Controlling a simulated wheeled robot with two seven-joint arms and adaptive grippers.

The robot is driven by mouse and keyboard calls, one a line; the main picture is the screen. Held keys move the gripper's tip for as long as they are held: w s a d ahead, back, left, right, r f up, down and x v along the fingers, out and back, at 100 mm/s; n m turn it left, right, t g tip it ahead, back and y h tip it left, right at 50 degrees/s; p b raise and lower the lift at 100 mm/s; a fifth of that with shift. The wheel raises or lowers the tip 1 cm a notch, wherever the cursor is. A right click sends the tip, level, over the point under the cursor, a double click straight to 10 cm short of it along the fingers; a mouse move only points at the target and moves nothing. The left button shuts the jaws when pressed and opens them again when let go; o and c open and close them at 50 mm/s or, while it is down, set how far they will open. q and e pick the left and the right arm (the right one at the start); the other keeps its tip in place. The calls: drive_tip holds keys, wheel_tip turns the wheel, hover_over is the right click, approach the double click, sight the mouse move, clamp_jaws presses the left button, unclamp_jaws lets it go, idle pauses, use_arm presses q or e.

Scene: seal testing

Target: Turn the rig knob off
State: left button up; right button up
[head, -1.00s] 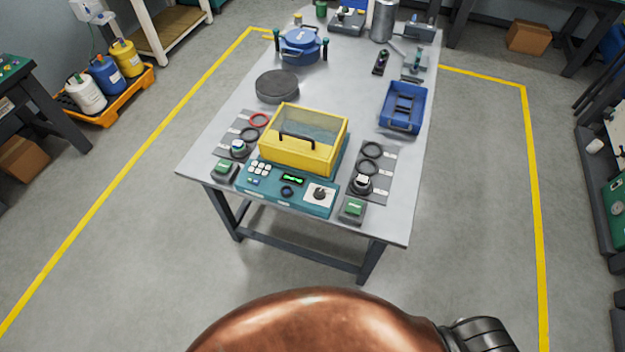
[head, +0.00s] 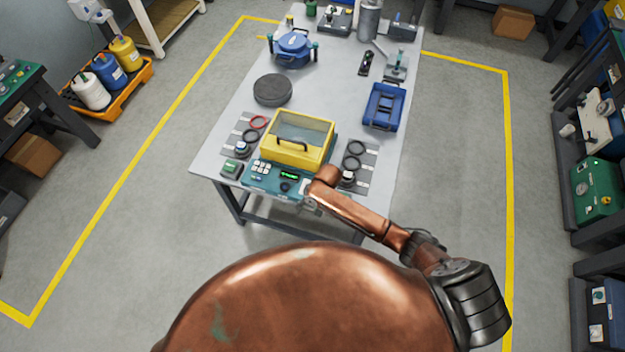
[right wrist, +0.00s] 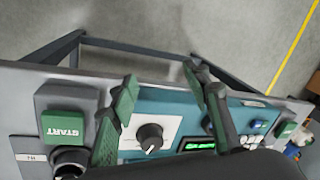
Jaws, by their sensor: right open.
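The rig is a teal control panel (head: 262,180) with a yellow lidded box (head: 298,152) behind it, at the near end of the table. The rig knob (right wrist: 150,138) is black and round with a light pointer line, on a white plate; my right arm hides it in the head view. My right gripper (right wrist: 160,72) is open and empty, its green-padded fingers on either side of the knob in the picture, the knob closer to the left finger. I cannot tell its height above the panel. In the head view the right gripper (head: 312,204) is small and partly hidden. My left gripper is not in view.
A green START button (right wrist: 63,124) lies left of the knob in the wrist view, and a lit green display (right wrist: 199,146) to its right. A blue tray (head: 383,107) and a dark disc (head: 272,90) sit farther back on the table (head: 340,90).

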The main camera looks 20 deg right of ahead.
drive_tip(key=w+d+r+m, duration=0.1)
drive_tip(key=w+r, duration=0.1)
drive_tip(key=w, duration=0.1)
drive_tip(key=w+d+r+m+h+p, duration=0.1)
drive_tip(key=w+d+r, duration=0.1)
drive_tip(key=w+r, duration=0.1)
drive_tip(key=w+d+r+m+h+p, duration=0.1)
drive_tip(key=w+r, duration=0.2)
drive_tip(key=shift+w+d+g, duration=0.25)
drive_tip(key=shift+d+g, duration=0.05)
drive_tip(key=shift+g, duration=0.1)
drive_tip(key=shift+w+a+f, duration=0.1)
drive_tip(key=shift+f, duration=3.7)
drive_tip(key=shift+c, duration=0.6)
drive_tip(key=c, duration=1)
drive_tip(key=shift+c, duration=0.2)
